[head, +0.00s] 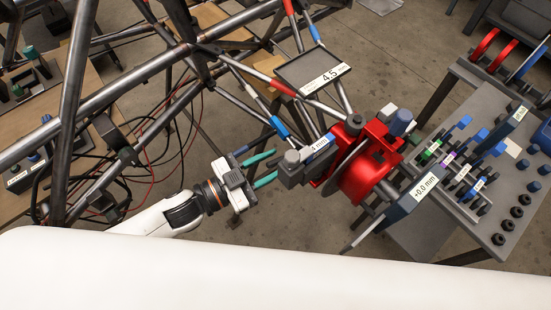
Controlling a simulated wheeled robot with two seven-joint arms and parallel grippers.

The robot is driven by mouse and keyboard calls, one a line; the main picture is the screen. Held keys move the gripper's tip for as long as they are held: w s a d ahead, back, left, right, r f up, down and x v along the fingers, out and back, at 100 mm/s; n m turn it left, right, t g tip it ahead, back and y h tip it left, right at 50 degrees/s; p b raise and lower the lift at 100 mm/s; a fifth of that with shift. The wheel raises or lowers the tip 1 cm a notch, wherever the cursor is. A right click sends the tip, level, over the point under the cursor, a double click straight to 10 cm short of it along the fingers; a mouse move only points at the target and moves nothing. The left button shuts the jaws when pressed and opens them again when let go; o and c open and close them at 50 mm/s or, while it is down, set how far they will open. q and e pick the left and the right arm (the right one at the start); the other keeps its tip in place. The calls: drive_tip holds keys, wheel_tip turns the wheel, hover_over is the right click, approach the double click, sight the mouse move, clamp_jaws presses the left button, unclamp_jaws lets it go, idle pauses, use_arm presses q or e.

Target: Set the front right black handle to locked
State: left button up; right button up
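A red clamp fixture (362,180) with a dark grey block (292,172) at its left end sits at the end of the chassis tubes. The block carries a grey round knob and a label reading "4 mm". I cannot tell for certain which dark part is the front right black handle, nor whether it is locked. My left gripper (264,169) has two teal fingers, spread apart with nothing visible between them. Its fingertips point right, close to the left side of the dark block; I cannot tell whether they touch. My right gripper is not in view.
Steel chassis tubes (110,97) cross the upper left, with loose cables below them. A display reading "4.5" (312,72) stands above the fixture. A grey tool table (485,232) with several coloured tools and black knobs is at right. A "+0.0 mm" display (410,198) is between.

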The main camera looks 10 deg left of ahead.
use_arm(q)
drive_tip(key=shift+x, duration=0.85)
drive_tip(key=shift+c, duration=0.5)
clamp_jaws()
